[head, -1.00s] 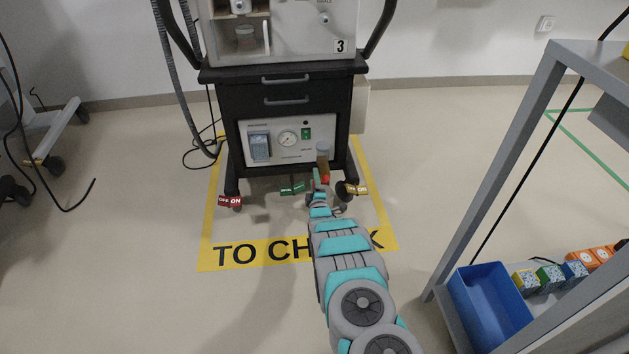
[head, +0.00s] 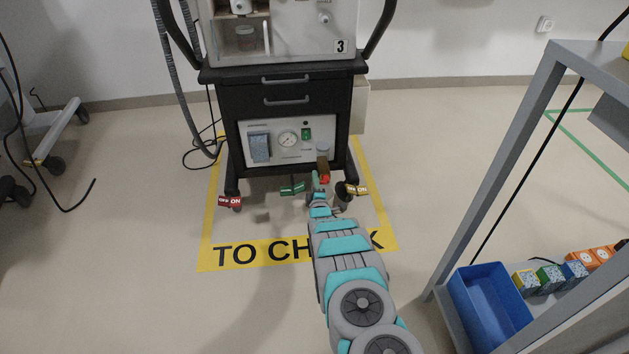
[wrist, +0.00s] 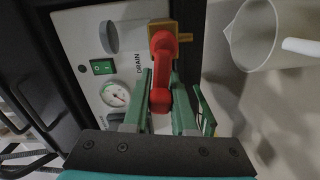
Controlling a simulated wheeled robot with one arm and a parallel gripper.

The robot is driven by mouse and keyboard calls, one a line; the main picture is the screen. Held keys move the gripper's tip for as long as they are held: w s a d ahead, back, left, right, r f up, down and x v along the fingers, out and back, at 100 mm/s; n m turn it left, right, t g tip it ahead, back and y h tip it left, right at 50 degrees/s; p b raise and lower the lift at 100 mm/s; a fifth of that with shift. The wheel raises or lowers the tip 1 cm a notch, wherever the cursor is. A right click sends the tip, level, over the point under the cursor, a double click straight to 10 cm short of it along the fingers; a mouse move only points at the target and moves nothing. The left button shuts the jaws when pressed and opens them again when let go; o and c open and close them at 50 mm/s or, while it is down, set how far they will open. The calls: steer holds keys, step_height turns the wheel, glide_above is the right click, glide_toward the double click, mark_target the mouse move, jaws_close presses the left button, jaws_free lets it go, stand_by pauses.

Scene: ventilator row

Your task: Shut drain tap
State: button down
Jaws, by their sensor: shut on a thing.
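The drain tap shows in the wrist view as a red lever (wrist: 160,72) on a brass-coloured body (wrist: 183,36), beside the word DRAIN on a pale panel (wrist: 80,25). My gripper (wrist: 162,98) has its green fingers on either side of the red lever and is shut on it. In the head view my gripper (head: 316,184) is at the lower right of the cart's front panel (head: 275,141), with a bit of red beside it. The tap's body is hard to make out there.
A pale grey jug (wrist: 258,36) is right of the tap in the wrist view. The panel carries a green switch (wrist: 102,67) and a gauge (wrist: 115,94). A shelf with a blue bin (head: 490,308) stands right.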

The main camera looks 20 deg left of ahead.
mark_target(327, 178)
stand_by(0.3)
steer(key=r+m, duration=0.1)
steer(key=m, duration=0.2)
steer(key=d+m+b, duration=0.1)
steer(key=m, duration=0.2)
steer(key=w+r+m+b, duration=0.1)
steer(key=m, duration=0.2)
steer(key=shift+d+r, duration=0.3)
steer(key=m, duration=0.2)
steer(key=d+m, duration=0.1)
steer(key=shift+w+r, duration=0.3)
steer(key=shift+w+d+r+m, duration=0.15)
steer(key=shift+d+m, duration=0.1)
steer(key=shift+m, duration=0.7)
steer(key=shift+w+d+f+m, duration=0.15)
steer(key=shift+d+m, duration=0.1)
steer(key=shift+m, duration=0.7)
steer(key=shift+r, duration=0.1)
steer(key=c, duration=0.7)
jaws_free()
